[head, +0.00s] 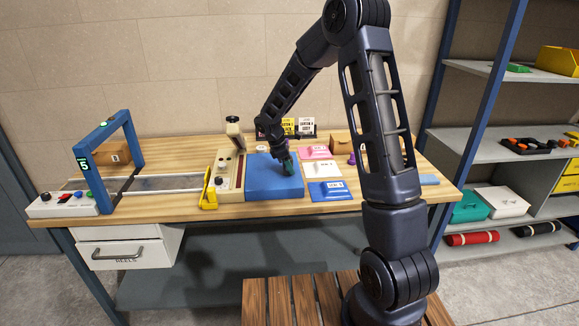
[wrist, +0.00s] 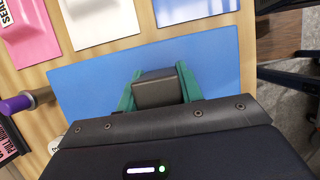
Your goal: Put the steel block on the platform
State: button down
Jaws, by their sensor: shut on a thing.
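In the wrist view the steel block (wrist: 158,90) is a dark grey piece between the teal fingers of my gripper (wrist: 160,88). The gripper is shut on it.
Left of the mat stands a beige press-like device (head: 231,172) with a yellow bracket (head: 209,190). A blue arch (head: 107,155) marked 5 spans a pale track (head: 165,183). Pink, white and blue labelled trays (head: 330,191) lie right of the mat. Shelves (head: 490,140) stand far right.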

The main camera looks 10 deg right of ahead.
jog(key=c, duration=0.9)
grip_release()
jog(key=shift+f, duration=0.1)
